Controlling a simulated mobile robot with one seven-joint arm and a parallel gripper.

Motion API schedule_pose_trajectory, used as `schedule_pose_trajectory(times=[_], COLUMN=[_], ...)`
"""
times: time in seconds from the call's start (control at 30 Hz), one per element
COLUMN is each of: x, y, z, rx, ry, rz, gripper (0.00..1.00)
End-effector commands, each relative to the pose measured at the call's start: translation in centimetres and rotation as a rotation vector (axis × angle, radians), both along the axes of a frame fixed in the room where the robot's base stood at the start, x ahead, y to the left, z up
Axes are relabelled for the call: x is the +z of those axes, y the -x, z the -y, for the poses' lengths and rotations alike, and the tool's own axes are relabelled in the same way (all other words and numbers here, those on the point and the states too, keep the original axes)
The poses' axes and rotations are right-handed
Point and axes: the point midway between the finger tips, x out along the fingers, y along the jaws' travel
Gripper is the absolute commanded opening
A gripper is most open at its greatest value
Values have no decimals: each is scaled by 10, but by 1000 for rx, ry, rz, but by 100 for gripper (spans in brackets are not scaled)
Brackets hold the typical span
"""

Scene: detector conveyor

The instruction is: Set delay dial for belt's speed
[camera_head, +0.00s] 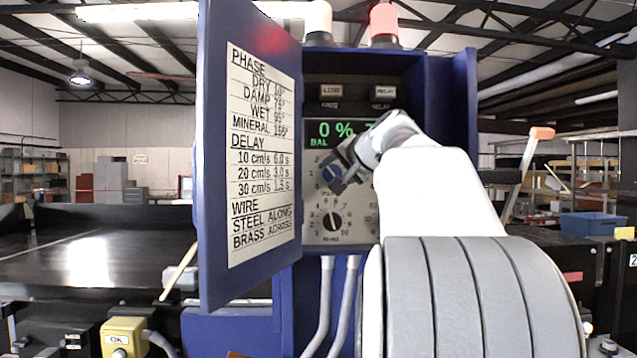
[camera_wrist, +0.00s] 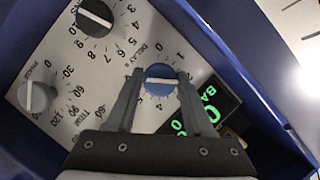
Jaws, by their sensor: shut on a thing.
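The blue delay dial (camera_wrist: 160,79) sits on the white panel inside the blue cabinet, with "DELAY s" and numbers printed around it. My gripper (camera_wrist: 158,78) is shut on the delay dial, one finger on each side of it. In the head view the gripper (camera_head: 345,175) reaches the panel and the dial (camera_head: 330,174) is partly hidden behind it. The chart (camera_head: 263,160) on the open door lists delays: 10 cm/s 6.0 s, 20 cm/s 3.0 s; the 30 cm/s value looks like 1.5 s. The belt's speed cannot be read.
A black dial (camera_head: 332,221) sits lower on the panel, and a phase dial (camera_wrist: 36,96) shows in the wrist view. The open cabinet door (camera_head: 212,150) stands left of my arm. A dark conveyor belt (camera_head: 80,258) lies at left.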

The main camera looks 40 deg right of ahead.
Motion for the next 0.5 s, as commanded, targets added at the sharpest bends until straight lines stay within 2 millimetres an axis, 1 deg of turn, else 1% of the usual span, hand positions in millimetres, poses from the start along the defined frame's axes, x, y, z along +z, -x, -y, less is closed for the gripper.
schedule_pose_trajectory(times=[0.03,0.5], x=[-4,-5], y=[0,1], z=[0,1], rx=[0,0], ry=[-37,-388], rz=[23,240], gripper=[0,0])
